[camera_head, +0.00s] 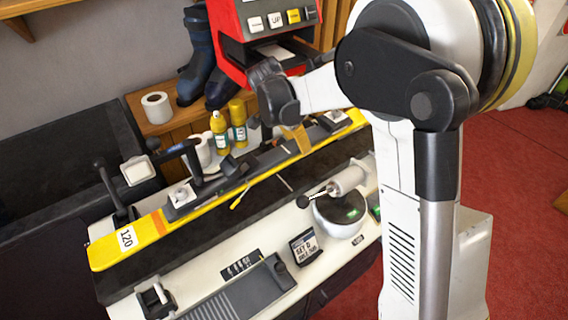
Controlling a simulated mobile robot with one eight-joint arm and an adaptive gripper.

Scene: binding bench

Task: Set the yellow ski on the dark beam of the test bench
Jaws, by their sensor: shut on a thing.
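The yellow ski (120,243), with a white "120" label and dark binding parts, lies lengthwise over the dark beam (235,227) of the test bench. Its near tip is at the lower left; its far end reaches toward my arm. I cannot tell whether its underside touches the beam. My gripper (291,122) is over the far half of the ski, pointing down, and shut on it. An orange-yellow piece shows just below the gripper. The fingertips and exact contact are mostly hidden by the dark gripper body.
A red machine (262,50), dark boots (197,60), a tape roll (156,108) and yellow bottles (237,122) stand behind the ski. Red floor lies right.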

